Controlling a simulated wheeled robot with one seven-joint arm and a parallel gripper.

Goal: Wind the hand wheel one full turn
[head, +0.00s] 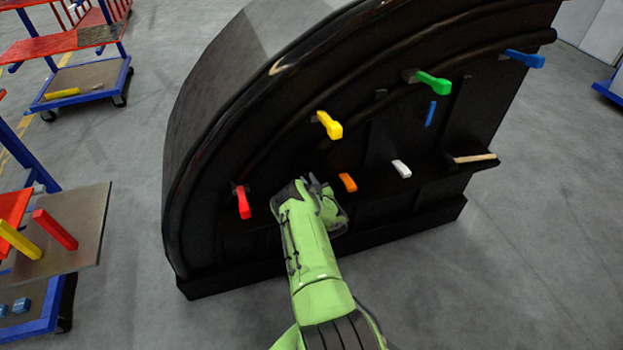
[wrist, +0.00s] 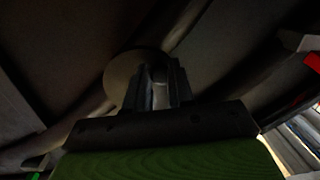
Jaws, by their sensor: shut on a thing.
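My gripper (head: 312,184) is at the lower middle of the black nosecone (head: 375,130), at the end of my green arm. In the dark wrist view its two fingers (wrist: 158,88) are close together on a small pale part, which I take to be the grip of the hand wheel. A round brownish disc (wrist: 120,80) of the wheel shows just left of the fingers, with dark curved bars running past it. Most of the wheel is hidden in the head view by my wrist, so its angle cannot be told.
Coloured handles stand out around my gripper: red (head: 243,202) at left, yellow (head: 329,125) above, orange (head: 347,182) and white (head: 401,168) to the right, green (head: 433,83) and blue (head: 524,58) higher. A wooden-handled tool (head: 474,158) lies on a small shelf. Carts stand left.

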